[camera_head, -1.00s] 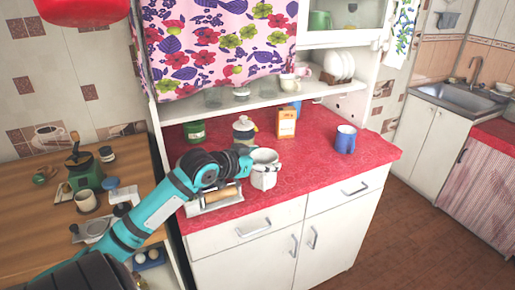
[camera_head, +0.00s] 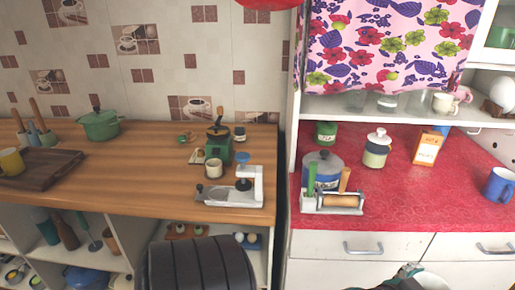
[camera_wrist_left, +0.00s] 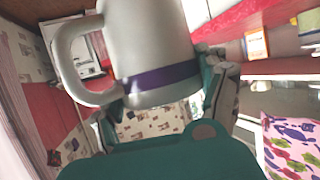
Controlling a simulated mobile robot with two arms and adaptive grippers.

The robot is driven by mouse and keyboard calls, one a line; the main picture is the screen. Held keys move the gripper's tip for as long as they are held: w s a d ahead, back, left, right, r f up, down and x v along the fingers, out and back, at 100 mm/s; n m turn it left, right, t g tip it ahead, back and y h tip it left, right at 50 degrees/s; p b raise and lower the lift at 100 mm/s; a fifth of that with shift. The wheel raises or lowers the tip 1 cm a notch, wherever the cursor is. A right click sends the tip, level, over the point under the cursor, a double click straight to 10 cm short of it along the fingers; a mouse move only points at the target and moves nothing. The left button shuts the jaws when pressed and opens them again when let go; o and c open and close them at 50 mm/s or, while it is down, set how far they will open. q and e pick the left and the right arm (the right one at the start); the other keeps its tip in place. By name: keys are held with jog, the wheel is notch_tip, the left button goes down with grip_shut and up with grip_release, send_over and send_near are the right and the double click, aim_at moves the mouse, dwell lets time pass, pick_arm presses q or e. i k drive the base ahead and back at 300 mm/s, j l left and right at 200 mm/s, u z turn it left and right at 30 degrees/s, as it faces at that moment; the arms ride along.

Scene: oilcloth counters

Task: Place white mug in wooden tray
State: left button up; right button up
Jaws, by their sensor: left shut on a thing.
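The white mug (camera_wrist_left: 150,40), with a purple band and a large handle, is held in my left gripper (camera_wrist_left: 165,98), whose fingers close on its sides in the left wrist view. In the head view, only a sliver of the mug (camera_head: 432,282) and part of my left gripper (camera_head: 405,277) show at the bottom edge, in front of the red counter's drawers. The wooden tray (camera_head: 62,166) lies on the wooden counter at the far left, partly cut off, with a yellow mug (camera_head: 11,161) on it. My right gripper is not in view.
The wooden counter (camera_head: 140,155) has clear room right of the tray. A green pot (camera_head: 98,124), a coffee grinder (camera_head: 218,142), a small cup (camera_head: 213,168) and a white scale (camera_head: 230,193) stand there. The red counter (camera_head: 400,190) holds canisters, a carton and a blue mug (camera_head: 499,185).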

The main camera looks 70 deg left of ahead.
aim_at(49, 172)
jog(key=j+u, duration=0.15)
jog(key=u, duration=0.3)
jog(key=k+j+u, duration=0.1)
jog(key=u, duration=0.35)
jog(key=j+u, duration=0.25)
jog(key=u, duration=0.2)
jog(key=j+u, duration=0.15)
jog(key=u, duration=0.3)
jog(key=i+j+u, duration=0.15)
jog(key=j, duration=0.25)
jog(key=j+u, duration=0.1)
jog(key=j, duration=0.35)
jog(key=i+j+u, duration=0.15)
jog(key=j, duration=0.2)
jog(key=i+j+u, duration=0.15)
jog(key=j, duration=0.25)
